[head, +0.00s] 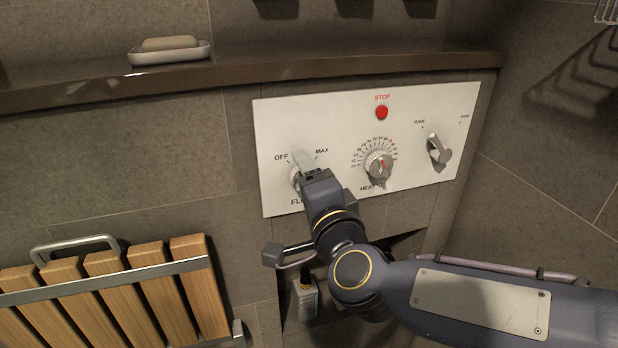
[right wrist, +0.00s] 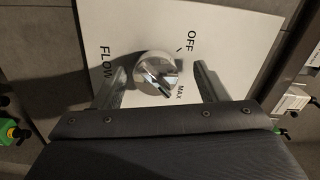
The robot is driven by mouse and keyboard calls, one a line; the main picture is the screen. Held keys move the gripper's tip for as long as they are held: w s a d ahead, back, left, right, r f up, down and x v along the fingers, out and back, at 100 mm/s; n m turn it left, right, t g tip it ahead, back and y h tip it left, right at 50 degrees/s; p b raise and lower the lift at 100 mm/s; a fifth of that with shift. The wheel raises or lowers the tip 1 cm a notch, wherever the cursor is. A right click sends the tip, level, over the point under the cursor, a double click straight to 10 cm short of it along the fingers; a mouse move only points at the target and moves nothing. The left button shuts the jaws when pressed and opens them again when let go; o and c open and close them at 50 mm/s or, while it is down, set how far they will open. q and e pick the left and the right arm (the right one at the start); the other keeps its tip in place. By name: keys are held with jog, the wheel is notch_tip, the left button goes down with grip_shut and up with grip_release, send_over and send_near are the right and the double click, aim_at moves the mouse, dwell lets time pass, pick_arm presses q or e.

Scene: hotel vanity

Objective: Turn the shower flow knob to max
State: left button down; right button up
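The flow knob (right wrist: 155,72) is a round chrome knob with a raised bar on the white control panel (right wrist: 133,22). It sits among the printed words OFF, MAX and FLOW. In the right wrist view its bar seems to lean toward the MAX side; the exact setting is hard to read. My right gripper (right wrist: 161,67) is open, with one finger on each side of the knob and visible gaps between. In the head view my right gripper (head: 305,168) covers most of the flow knob (head: 294,178). My left gripper is not in view.
On the same panel, right of the flow knob, are the heat dial (head: 379,166), a red stop button (head: 382,112) and the rain lever (head: 438,150). A ledge (head: 300,70) above holds a soap dish (head: 168,54). A slatted wooden seat (head: 110,290) is at lower left.

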jog(key=p+v, duration=0.2)
jog(key=v, duration=0.5)
jog(key=shift+s+d, duration=0.15)
jog(key=shift+s, duration=0.2)
jog(key=shift+r, duration=0.1)
jog(key=s+d+f+n+g+h, duration=0.2)
jog(key=s+d+f+n+g, duration=0.9)
jog(key=s+d+f, duration=0.7)
notch_tip(320, 180, up, 31)
jog(key=w+p, duration=0.2)
jog(key=p, duration=3)
jog(key=shift+d+g, duration=0.15)
jog(key=shift+g, duration=0.15)
